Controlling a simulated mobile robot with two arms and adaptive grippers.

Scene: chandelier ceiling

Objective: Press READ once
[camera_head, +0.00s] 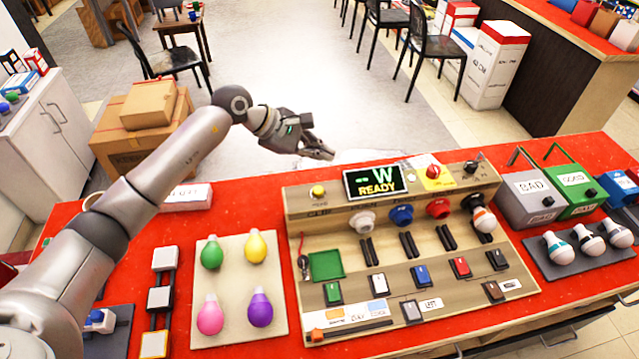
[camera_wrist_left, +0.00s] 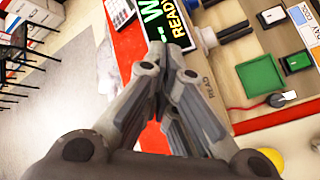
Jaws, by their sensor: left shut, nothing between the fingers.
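The wooden test panel (camera_head: 300,208) stands on the red table. A yellow button (camera_head: 318,191) sits at its upper left, left of the screen. The label READ (camera_wrist_left: 209,84) shows on the wood in the left wrist view, where my fingers hide the button. The dark screen (camera_head: 376,181) shows "-- W" and "READY"; it also appears in the left wrist view (camera_wrist_left: 168,30). My left gripper (camera_head: 326,153) is shut and empty, above and behind the panel's upper left part, apart from the yellow button in the head view. My right gripper is not in view.
A pale board with several coloured bulbs (camera_head: 239,298) lies left of the panel. Sockets, switches and a green pad (camera_head: 326,265) cover the panel front. Grey and green bins (camera_head: 529,201) and a dark tray of bulbs (camera_head: 560,271) stand at right.

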